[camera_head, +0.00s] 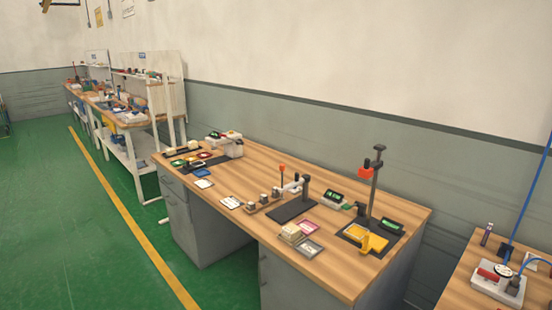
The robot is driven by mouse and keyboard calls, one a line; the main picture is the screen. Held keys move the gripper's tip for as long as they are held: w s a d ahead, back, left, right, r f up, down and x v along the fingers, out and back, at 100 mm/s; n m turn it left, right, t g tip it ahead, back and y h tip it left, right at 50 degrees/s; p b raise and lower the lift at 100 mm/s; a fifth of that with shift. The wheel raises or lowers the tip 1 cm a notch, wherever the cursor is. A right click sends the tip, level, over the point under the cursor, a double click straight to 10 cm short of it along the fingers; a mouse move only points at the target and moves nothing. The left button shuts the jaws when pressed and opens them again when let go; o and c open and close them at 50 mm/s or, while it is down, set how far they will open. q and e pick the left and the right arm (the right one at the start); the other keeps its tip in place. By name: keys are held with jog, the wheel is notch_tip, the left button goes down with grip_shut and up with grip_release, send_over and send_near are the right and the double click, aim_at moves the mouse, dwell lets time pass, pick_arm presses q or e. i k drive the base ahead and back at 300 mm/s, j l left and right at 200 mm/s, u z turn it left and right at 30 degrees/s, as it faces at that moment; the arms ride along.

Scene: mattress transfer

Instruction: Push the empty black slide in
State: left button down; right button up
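A wooden-topped workbench (215,194) stands in the middle of the view with several small stations on it. A flat, dark plate (291,210) lies near the bench's middle, in front of a black post (305,190). Its top looks bare. To its right, a taller black stand (374,180) with a red part rises from another dark base, which carries yellow pieces (374,243). I cannot tell for sure which dark piece is the black slide. Neither of my grippers is in view.
Small trays (312,249), cards and little green-screened boxes (333,197) lie along the bench. Another bench (456,289) is at the lower right with a blue cable. Shelved benches (130,115) stand far left. Green floor (70,220) is open in front.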

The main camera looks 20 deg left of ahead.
aim_at(189, 167)
jog(key=u, duration=1.2)
jog(key=i+j+z, duration=0.1)
jog(key=i, duration=0.45)
jog(key=i+j+z, duration=0.15)
jog(key=i, duration=0.35)
jog(key=i+j+z, duration=0.1)
jog(key=i+j, duration=0.15)
jog(key=i, duration=0.25)
jog(key=i+j+z, duration=0.1)
jog(key=i+j, duration=0.2)
jog(key=i, duration=0.25)
